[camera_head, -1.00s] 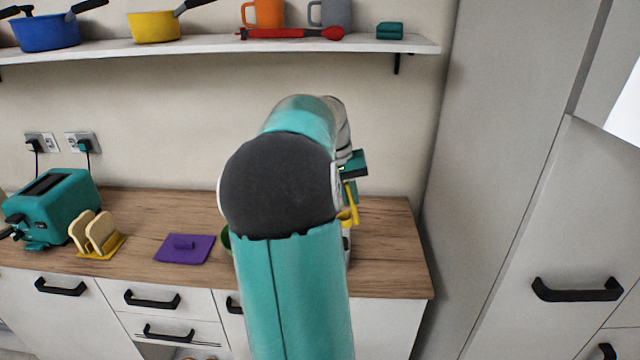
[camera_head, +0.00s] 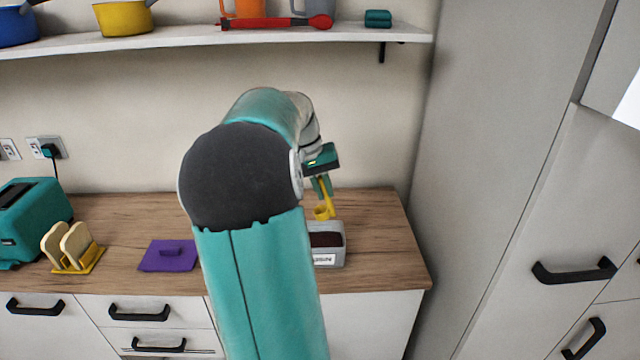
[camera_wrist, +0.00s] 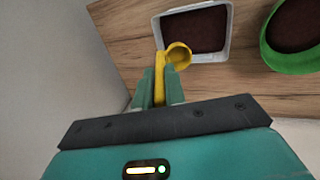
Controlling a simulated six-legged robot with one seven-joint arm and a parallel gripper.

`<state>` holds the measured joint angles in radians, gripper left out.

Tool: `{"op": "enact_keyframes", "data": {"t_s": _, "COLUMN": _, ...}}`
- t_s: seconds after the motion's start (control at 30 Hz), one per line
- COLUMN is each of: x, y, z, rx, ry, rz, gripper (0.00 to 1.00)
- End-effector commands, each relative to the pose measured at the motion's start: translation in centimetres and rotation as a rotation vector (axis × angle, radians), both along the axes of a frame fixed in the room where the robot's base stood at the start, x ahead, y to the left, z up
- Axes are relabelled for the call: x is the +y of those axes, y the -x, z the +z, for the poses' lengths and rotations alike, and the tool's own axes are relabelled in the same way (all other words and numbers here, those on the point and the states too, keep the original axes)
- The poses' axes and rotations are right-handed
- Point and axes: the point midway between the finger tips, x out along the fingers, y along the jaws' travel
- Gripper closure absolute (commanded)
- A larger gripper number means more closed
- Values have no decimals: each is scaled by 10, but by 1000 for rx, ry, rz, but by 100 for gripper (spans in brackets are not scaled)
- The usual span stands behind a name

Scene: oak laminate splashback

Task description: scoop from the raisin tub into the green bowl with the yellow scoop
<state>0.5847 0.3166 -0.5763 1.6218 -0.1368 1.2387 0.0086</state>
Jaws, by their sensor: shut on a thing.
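My gripper (camera_wrist: 160,88) is shut on the handle of the yellow scoop (camera_wrist: 178,56). In the head view the scoop (camera_head: 323,209) hangs below the gripper (camera_head: 321,178), above the back of the raisin tub. The raisin tub (camera_wrist: 229,27) is a pale rectangular container with dark contents; in the head view its labelled front (camera_head: 331,258) shows. The scoop's cup overlaps the tub's near left corner in the wrist view; whether it holds anything is unclear. The green bowl (camera_wrist: 268,52), with dark contents, stands beside the tub in the wrist view. My arm hides it in the head view.
A shelf (camera_head: 200,38) with pots and mugs runs above. A tall cabinet (camera_head: 500,150) stands at the right. The counter right of the tub is clear.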

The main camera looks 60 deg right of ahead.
Motion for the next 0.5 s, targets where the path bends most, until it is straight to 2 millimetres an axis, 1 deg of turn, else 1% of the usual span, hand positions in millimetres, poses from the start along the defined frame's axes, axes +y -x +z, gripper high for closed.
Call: {"op": "enact_keyframes", "data": {"t_s": 0.5, "x": -1, "y": -5, "z": -24, "rx": 0, "ry": -1, "rz": 3, "gripper": 100}}
